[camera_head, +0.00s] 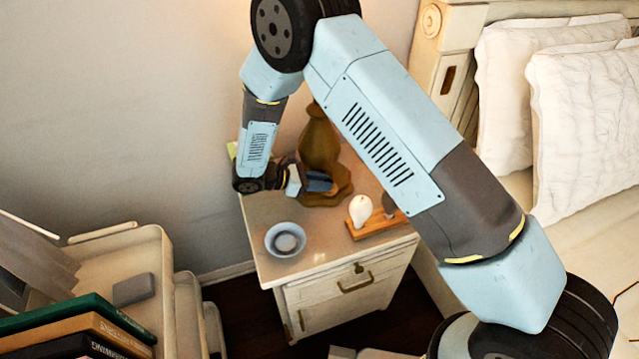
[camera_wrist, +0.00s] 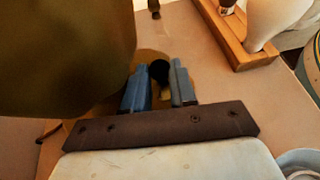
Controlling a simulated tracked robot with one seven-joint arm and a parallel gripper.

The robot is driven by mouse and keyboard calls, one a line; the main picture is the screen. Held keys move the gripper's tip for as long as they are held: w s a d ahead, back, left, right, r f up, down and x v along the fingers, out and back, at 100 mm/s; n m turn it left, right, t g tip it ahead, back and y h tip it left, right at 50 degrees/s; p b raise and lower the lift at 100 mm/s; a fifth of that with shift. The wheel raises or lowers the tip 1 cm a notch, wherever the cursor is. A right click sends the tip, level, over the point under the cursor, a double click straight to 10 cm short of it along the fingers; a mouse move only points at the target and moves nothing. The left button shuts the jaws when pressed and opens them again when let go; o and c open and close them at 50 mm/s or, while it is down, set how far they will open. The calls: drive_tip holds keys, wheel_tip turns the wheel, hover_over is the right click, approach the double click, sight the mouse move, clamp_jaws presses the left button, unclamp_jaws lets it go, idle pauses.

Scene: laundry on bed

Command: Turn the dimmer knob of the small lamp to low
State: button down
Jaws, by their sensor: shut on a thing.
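The small lamp (camera_head: 319,140) has a bronze-brown body and foot and stands at the back of the nightstand. Part of it is hidden behind my arm. In the wrist view the lamp body (camera_wrist: 60,50) fills the upper left as a large dark olive shape. A small black dimmer knob (camera_wrist: 158,71) sits by the lamp's foot, between my two blue fingers. My gripper (camera_head: 322,184) reaches in low from the left in front of the lamp. In the wrist view my gripper (camera_wrist: 160,82) is shut on the knob. The knob's setting cannot be read.
The nightstand (camera_head: 263,212) also holds a blue-white bowl (camera_head: 285,240) at its front left. A wooden tray (camera_head: 376,228) with a white figurine (camera_head: 360,210) is at the front right. A bed with white pillows (camera_head: 585,120) is at right, a shelf with books (camera_head: 75,330) at lower left.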

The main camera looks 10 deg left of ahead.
drive_tip(key=shift+w+d+m+g+h, duration=0.1)
drive_tip(key=shift+m+g+h, duration=0.3)
drive_tip(key=shift+m+g, duration=0.2)
drive_tip(key=c, duration=1)
unclamp_jaws()
drive_tip(key=shift+o, duration=0.2)
drive_tip(key=v, duration=1.3)
drive_tip(key=shift+a, duration=0.4)
drive_tip(key=shift+r, duration=0.1)
